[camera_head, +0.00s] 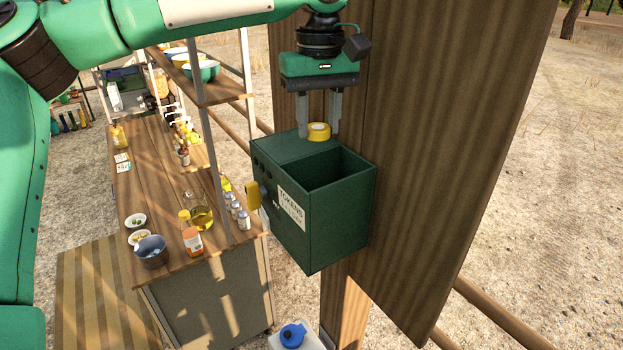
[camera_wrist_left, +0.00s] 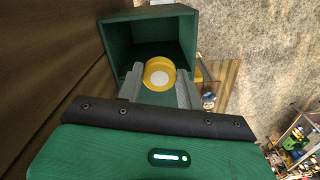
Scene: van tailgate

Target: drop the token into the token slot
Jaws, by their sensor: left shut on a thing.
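A yellow round token (camera_head: 319,131) with a pale centre is held between the fingers of my left gripper (camera_head: 319,128). The left gripper points down, just above the top of a dark green box (camera_head: 290,215) with a white label on its front. The box's top has a solid part on the left and a wide open part on the right. The token is over the solid part, beside the opening. In the left wrist view the token (camera_wrist_left: 159,73) sits between the fingertips, with the open box (camera_wrist_left: 150,33) beyond it. I cannot make out a separate slot. My right gripper is not in view.
The box is against a wooden panel (camera_head: 430,150). A yellow piece (camera_head: 252,195) sticks out at its left side. A wooden counter (camera_head: 160,190) with bottles, bowls and a shelf stands at the left. A blue-lidded container (camera_head: 292,336) is below.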

